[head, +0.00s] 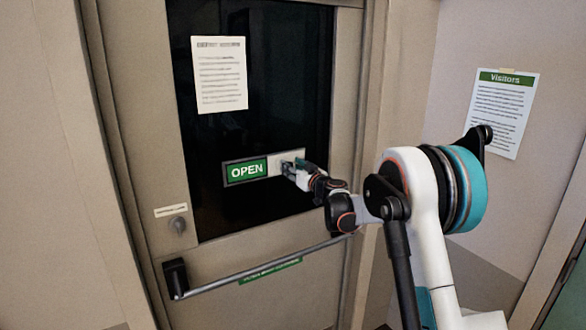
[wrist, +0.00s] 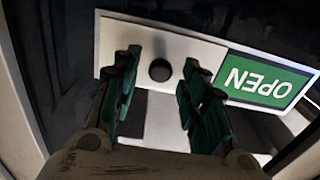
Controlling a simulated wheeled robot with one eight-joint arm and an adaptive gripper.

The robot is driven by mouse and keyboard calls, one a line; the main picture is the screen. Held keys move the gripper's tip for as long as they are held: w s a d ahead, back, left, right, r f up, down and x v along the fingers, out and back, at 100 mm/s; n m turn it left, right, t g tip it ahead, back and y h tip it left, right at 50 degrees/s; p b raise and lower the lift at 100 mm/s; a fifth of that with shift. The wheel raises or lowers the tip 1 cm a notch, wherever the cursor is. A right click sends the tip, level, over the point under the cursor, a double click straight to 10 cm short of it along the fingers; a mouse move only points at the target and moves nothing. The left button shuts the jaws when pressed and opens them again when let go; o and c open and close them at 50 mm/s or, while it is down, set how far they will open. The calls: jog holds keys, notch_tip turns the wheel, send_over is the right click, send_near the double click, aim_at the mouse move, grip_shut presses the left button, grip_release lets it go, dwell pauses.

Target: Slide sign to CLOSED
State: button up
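The sign (head: 248,170) is mounted on the dark glass of the door and shows OPEN in white on green at its left. A pale sliding cover (head: 274,162) fills the right part of the sign. In the wrist view the green OPEN panel (wrist: 262,82) appears upside down at the right. The pale cover (wrist: 192,50) carries a round dark knob (wrist: 160,70). My gripper (head: 291,168) is at the cover's right part. In the wrist view my gripper (wrist: 161,65) is open, with one finger on each side of the knob and visible gaps to it.
A push bar (head: 255,268) crosses the door below the sign. A lock (head: 178,225) is at the door's left. A paper notice (head: 219,75) hangs on the glass above. A Visitors sheet (head: 502,110) is on the right wall.

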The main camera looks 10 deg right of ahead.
grip_shut()
jog(key=s+a, duration=0.1)
jog(key=a, duration=0.3)
jog(key=s+a+b, duration=0.1)
jog(key=s+a, duration=0.1)
jog(key=a, duration=0.3)
jog(key=s+a+b, duration=0.1)
jog(key=a, duration=0.4)
jog(key=shift+s+a, duration=0.1)
jog(key=shift+s, duration=0.25)
jog(key=shift+a, duration=0.25)
jog(key=shift+c, duration=1.6)
grip_release()
jog(key=o, duration=0.3)
jog(key=shift+s+a, duration=0.1)
jog(key=shift+a, duration=0.15)
jog(key=shift+d, duration=0.15)
